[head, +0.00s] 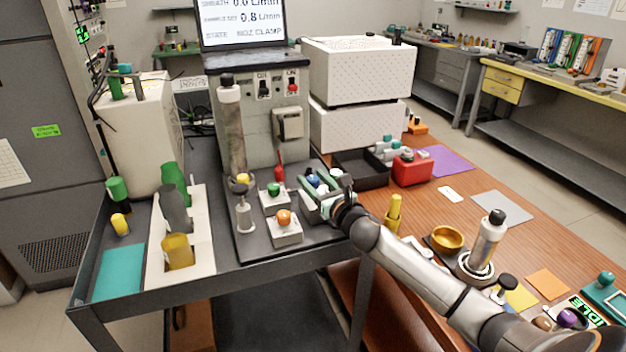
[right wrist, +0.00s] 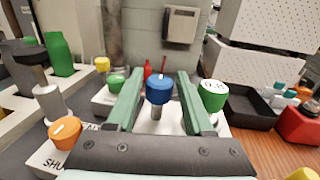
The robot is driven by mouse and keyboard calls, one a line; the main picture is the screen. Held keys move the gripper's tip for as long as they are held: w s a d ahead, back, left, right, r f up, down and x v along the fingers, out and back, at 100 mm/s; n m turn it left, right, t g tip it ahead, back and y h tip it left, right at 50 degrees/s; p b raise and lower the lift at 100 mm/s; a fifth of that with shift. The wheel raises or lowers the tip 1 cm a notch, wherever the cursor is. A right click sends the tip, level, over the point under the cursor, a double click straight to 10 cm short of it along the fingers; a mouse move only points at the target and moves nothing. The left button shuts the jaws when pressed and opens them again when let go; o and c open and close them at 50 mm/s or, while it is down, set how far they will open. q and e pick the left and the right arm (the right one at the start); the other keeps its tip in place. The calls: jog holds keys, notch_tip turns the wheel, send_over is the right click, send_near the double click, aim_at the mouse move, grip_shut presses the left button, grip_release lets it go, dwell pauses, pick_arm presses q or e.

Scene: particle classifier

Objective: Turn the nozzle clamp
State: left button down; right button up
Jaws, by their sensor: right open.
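A blue knob (right wrist: 159,88) with a white mark on top stands on a short grey stem, between the two green fingers of my right gripper (right wrist: 160,78) in the right wrist view. Gaps show on both sides, so the fingers are open around it and not pressed on it. In the head view the blue knob (head: 313,180) is partly hidden by my right gripper (head: 318,188). No readable label shows which knob is the nozzle clamp. The monitor (head: 240,22) reads a state ending in "CLAMP". My left gripper is out of view.
Close by are an orange knob (head: 284,217), a green knob (head: 273,188), a white-topped green knob (right wrist: 213,94) and a yellow knob (head: 243,179). A grey column with a switch panel (head: 277,85) rises behind. A black tray (head: 361,170) and red box (head: 411,170) stand right.

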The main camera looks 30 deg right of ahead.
jog(key=shift+w, duration=0.2)
jog(key=shift+c, duration=0.4)
grip_shut()
